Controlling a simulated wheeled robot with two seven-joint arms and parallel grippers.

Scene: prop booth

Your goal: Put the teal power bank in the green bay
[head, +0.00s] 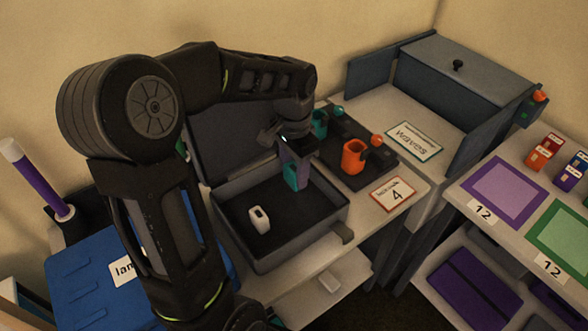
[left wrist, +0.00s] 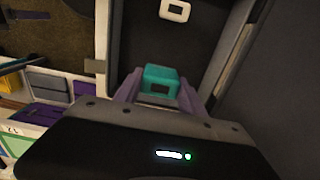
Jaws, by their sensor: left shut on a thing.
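My left gripper (head: 294,160) is shut on the teal power bank (head: 291,180) and holds it upright, over or in the open dark case (head: 228,200). I cannot tell whether it touches the case floor. In the left wrist view the teal power bank (left wrist: 161,76) sits between the purple fingers. The green bay (head: 574,232), a green-bordered square with a "12" label, lies on the right-hand table, well away from the gripper. My right gripper is not in view.
A white device (head: 259,219) lies in the case. A purple bay (head: 507,190) adjoins the green one. Beside the case stand an orange cup (head: 353,157) and a teal cup (head: 320,124) on a dark tray. A grey lidded box (head: 457,75) stands behind. Small red and blue boxes stand behind the bays.

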